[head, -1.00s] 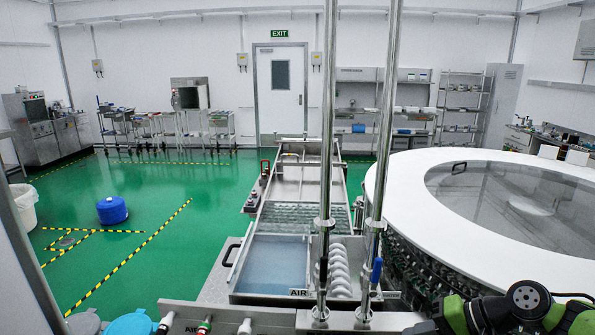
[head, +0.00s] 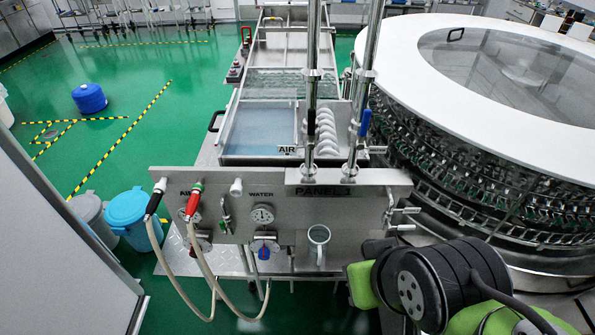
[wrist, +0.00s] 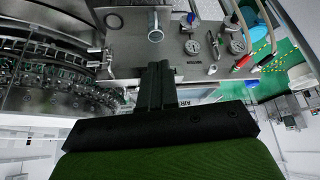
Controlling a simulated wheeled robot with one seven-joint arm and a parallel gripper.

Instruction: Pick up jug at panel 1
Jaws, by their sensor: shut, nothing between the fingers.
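The jug (head: 319,245) is a small grey-white cup. It stands in front of the steel panel (head: 222,190), below the panel lettering, and its open top faces the head camera. In the wrist view, which is turned upside down, it shows as a pale cylinder (wrist: 155,26) near the top. My gripper (wrist: 157,68) has its dark fingers together, with nothing between them, and points toward the jug with a gap left. In the head view my arm fills the lower right, and the fingers cannot be made out.
Two hoses with black and red ends (head: 193,202) hang at the panel's left. Steel posts (head: 362,90) rise behind it. The round washer (head: 475,110) fills the right side. A blue-lidded bin (head: 127,208) stands left of the panel.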

